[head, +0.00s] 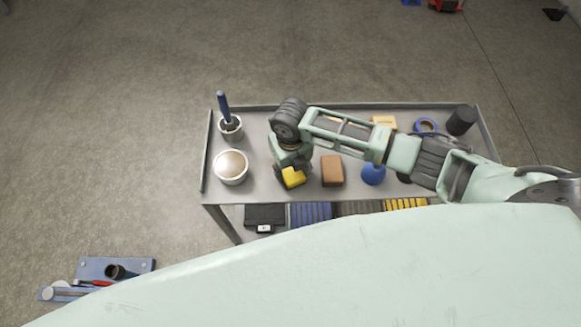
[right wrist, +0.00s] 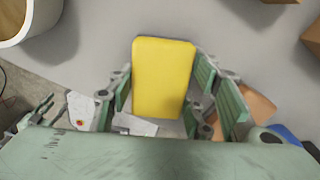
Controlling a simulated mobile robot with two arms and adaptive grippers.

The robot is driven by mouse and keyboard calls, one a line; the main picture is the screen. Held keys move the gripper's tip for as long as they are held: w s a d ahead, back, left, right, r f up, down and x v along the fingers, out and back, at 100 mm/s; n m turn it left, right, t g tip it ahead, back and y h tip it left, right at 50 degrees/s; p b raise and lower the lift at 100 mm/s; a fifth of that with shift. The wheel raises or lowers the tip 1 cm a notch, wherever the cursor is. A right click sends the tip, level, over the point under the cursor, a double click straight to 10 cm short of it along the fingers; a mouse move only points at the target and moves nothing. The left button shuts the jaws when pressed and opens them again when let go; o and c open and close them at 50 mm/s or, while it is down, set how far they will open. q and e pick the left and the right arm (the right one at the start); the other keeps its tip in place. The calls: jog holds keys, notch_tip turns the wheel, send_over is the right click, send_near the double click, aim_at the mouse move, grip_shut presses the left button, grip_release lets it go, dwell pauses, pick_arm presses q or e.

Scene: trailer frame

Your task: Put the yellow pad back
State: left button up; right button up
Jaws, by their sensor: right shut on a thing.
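The yellow pad (head: 292,178) is at the front of the grey cart top (head: 256,185), between the white bowl and a brown block (head: 332,170). My right gripper (head: 290,170) is above it and shut on it. In the right wrist view, the yellow pad (right wrist: 163,75) lies between the two fingers of my right gripper (right wrist: 163,95), its far part sticking out past them. I cannot tell whether the pad touches the cart top. My left gripper does not show in the head view.
A white bowl (head: 231,167) and a cup with a blue-handled tool (head: 230,128) stand at left. A blue round thing (head: 373,173), blue ring (head: 426,126) and black cylinder (head: 461,120) are at right. A lower shelf holds a black case (head: 265,215) and striped items (head: 311,214).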

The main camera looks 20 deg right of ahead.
aim_at(290, 169)
jog(key=o, duration=1)
jog(key=shift+f, duration=0.1)
notch_tip(290, 169, up, 12)
jog(key=shift+r+p, duration=0.15)
jog(key=shift+p, duration=0.2)
